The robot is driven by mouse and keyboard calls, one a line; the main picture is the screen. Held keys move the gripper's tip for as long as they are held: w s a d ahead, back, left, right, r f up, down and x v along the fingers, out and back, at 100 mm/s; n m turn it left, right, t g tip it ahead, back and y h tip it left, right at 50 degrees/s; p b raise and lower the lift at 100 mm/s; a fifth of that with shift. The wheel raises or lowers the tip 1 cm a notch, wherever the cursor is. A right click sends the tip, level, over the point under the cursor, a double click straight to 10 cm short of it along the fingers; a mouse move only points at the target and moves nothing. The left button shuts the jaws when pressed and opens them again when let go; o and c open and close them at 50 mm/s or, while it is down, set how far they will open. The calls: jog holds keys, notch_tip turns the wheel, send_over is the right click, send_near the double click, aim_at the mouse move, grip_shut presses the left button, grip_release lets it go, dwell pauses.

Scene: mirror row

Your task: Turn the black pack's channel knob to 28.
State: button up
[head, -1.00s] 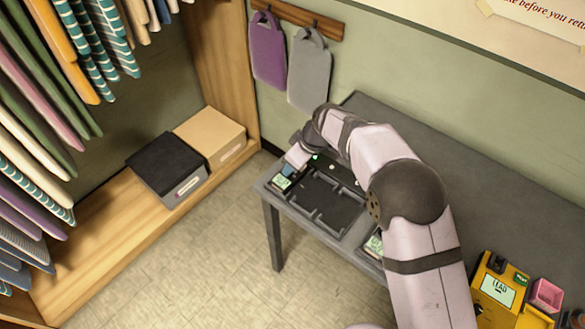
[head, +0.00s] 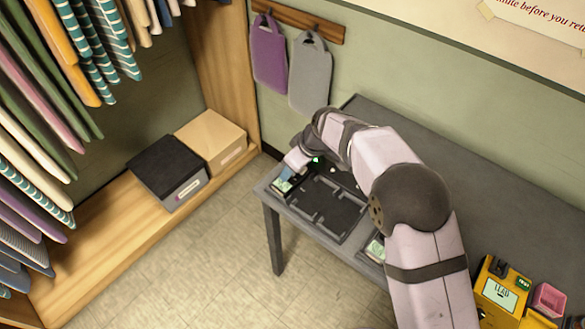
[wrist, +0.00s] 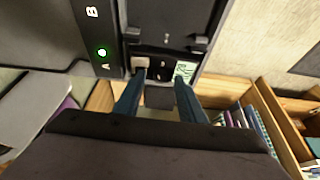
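The black pack (wrist: 160,72) sits at the end of the dark charging tray, with a small lit green screen (wrist: 185,72). In the head view that screen (head: 282,186) shows at the table's left end, its digits too small to read. My gripper (wrist: 161,80) is over this pack, its two blue fingers apart on either side of a dark block (wrist: 159,97). I cannot tell whether this block is the channel knob or whether the fingers touch it. In the head view my gripper (head: 288,172) is just above the screen and partly hides the pack.
The tray (head: 325,208) has empty bays, and a second green screen (head: 376,248) shows at its near right. A green light (wrist: 102,52) glows beside the letter A. A yellow device (head: 503,292) and pink box (head: 549,298) stand at right. Bins sit on the left shelf.

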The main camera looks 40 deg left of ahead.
jog(key=b+v, duration=0.1)
jog(key=v, duration=0.6)
jog(key=shift+b, duration=0.4)
jog(key=shift+a, duration=0.1)
jog(key=shift+w+a+n+g+h+p, duration=0.2)
jog(key=shift+w+n+g+p, duration=0.45)
jog(key=shift+n, duration=0.9)
jog(key=shift+w+a+n+g+h+p, duration=0.25)
jog(key=shift+n+g+p, duration=0.45)
jog(key=shift+n, duration=0.8)
jog(key=shift+w+a+n+g+h+p, duration=0.15)
jog(key=shift+w+n+g+p, duration=0.3)
jog(key=shift+n+p, duration=0.8)
jog(key=shift+d+n+b, duration=0.1)
jog(key=shift+n+b, duration=0.2)
jog(key=shift+b, duration=0.1)
jog(key=shift+b+x, duration=0.95)
jog(key=shift+x, duration=0.6)
jog(key=shift+p+x, duration=0.75)
jog(key=shift+x, duration=1.4)
